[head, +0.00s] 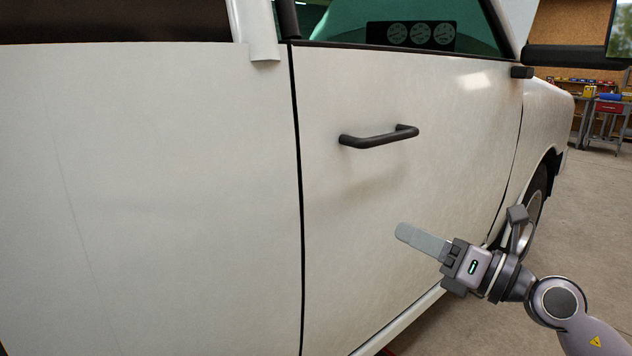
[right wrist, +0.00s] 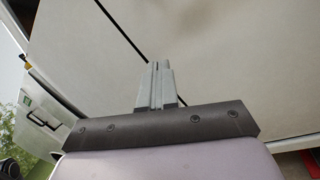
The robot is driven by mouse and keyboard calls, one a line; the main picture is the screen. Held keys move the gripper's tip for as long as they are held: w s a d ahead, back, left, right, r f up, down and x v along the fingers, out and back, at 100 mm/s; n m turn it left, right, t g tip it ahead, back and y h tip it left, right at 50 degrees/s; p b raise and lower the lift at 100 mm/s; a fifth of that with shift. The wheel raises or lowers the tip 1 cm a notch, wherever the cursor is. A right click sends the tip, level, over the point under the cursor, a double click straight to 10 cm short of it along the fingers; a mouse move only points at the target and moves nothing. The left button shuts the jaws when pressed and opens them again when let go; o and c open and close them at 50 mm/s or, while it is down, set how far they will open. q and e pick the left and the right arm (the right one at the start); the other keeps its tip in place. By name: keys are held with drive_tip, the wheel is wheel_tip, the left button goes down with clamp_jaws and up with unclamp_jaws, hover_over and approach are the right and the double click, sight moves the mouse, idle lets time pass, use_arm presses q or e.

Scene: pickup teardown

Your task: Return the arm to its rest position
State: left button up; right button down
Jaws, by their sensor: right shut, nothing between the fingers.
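My right gripper (head: 405,233) is in front of the lower part of the white truck door (head: 450,130), below and to the right of the black door handle (head: 378,137). Its fingers are shut together with nothing between them. In the right wrist view the shut fingers (right wrist: 157,66) point at the white body panel (right wrist: 220,60), where a dark seam runs across. I cannot tell how wide the gap to the panel is. The door looks shut in its frame. My left gripper is not in view.
A front wheel (head: 532,208) stands behind my right arm. A side mirror (head: 522,72) is at the door's front edge. A workbench with a red toolbox (head: 608,107) is at the far right. The concrete floor (head: 590,220) right of the truck is clear.

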drive_tip(key=s+d+f+m+t+h+p, duration=0.2)
drive_tip(key=s+f+m+h, duration=0.25)
drive_tip(key=f+m, duration=0.7)
drive_tip(key=s+d+f+m+t+h+p, duration=0.25)
drive_tip(key=s+f+m+h, duration=0.35)
drive_tip(key=m, duration=1)
drive_tip(key=s+f+m+g+h+p, duration=0.2)
drive_tip(key=s+f+m+g, duration=0.4)
drive_tip(key=s+f+m, duration=0.4)
drive_tip(key=s+f, duration=0.3)
drive_tip(key=f, duration=0.2)
drive_tip(key=shift+s+a+f+g, duration=0.2)
drive_tip(key=shift+s+f+g, duration=0.05)
drive_tip(key=shift+s+g, duration=0.1)
